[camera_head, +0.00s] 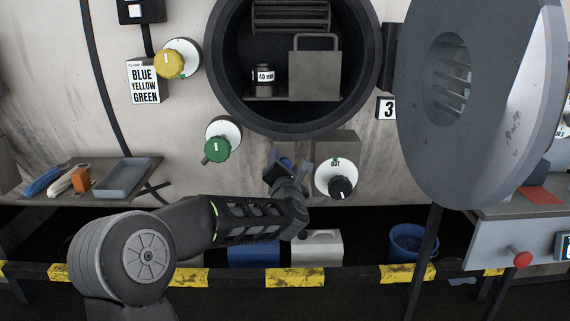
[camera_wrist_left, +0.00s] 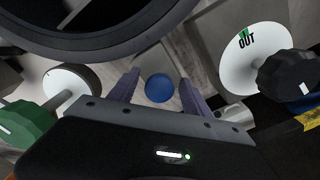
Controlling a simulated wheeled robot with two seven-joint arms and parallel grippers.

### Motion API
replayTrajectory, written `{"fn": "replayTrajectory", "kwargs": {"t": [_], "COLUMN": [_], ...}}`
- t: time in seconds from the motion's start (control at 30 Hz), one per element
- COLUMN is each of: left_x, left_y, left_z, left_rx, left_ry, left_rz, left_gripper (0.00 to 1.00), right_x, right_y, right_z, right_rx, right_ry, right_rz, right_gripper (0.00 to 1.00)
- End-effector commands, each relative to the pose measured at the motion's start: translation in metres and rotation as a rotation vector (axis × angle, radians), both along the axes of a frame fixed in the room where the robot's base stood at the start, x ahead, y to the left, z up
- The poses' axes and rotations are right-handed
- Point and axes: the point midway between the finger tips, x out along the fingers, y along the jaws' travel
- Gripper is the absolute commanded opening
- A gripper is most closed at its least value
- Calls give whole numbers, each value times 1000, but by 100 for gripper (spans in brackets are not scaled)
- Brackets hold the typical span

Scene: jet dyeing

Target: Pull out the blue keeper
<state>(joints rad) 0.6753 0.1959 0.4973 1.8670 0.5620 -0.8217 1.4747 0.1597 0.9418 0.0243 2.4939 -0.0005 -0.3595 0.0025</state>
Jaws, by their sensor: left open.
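The blue keeper shows as a round blue knob (camera_wrist_left: 159,88) in the left wrist view, on the pale machine wall below the round opening. In the head view a bit of its blue (camera_head: 287,163) shows behind my left gripper (camera_head: 286,166), which hides most of it. In the left wrist view my left gripper (camera_wrist_left: 157,92) is open, with one finger on each side of the blue knob. I cannot tell whether the fingers touch it. My right gripper is not in view.
A green knob (camera_head: 216,149) is left of the gripper and a black knob (camera_head: 341,187) on the OUT dial is close on its right. A yellow knob (camera_head: 168,64) is higher up. The open round door (camera_head: 500,140) stands at right. A striped rail (camera_head: 280,278) runs below.

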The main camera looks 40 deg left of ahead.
Motion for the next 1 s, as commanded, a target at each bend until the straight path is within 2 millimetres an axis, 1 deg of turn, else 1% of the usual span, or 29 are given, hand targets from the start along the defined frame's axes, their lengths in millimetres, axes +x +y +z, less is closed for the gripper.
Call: {"fn": "replayTrajectory", "kwargs": {"t": [0.1, 0.33, 1.0], "left_x": [4, 4, 3], "left_y": [3, 3, 3], "left_z": [0, 0, 0], "left_rx": [0, 0, 0], "left_ry": [0, 0, 0], "left_rz": [0, 0, 0], "left_gripper": [57, 56, 1], "right_x": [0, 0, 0], "right_y": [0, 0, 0], "right_z": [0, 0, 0], "right_rx": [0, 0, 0], "right_ry": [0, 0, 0], "right_rz": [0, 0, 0], "right_gripper": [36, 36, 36]}}
